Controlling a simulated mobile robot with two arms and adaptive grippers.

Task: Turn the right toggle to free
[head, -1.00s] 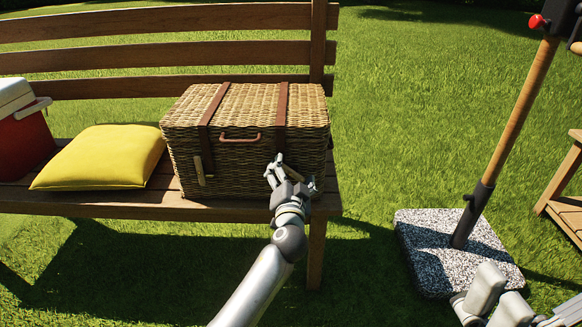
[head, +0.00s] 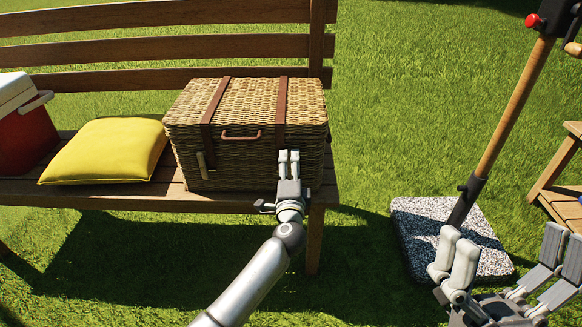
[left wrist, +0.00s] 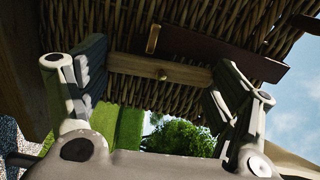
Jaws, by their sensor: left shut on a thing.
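The wicker basket (head: 235,125) stands closed-lidded on the bench, with two brown straps. The left toggle (head: 202,168) hangs upright at the front of the left strap. My left gripper (head: 289,155) is at the basket's front, at the right strap, and hides the right toggle in the head view. In the left wrist view the right toggle (left wrist: 160,70) is a wooden bar with a central pin, lying between my left fingers, which are shut on its ends. A brass loop (left wrist: 152,39) sits beside it at the strap (left wrist: 220,50). My right gripper (head: 510,245) is open and empty.
A yellow cushion (head: 105,150) and a red cooler (head: 25,135) are on the bench (head: 100,194) left of the basket. A speckled stone base (head: 415,225) with a pole (head: 510,115) stands on the grass at right, behind my right gripper. A wooden stand (head: 562,170) is at the right edge.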

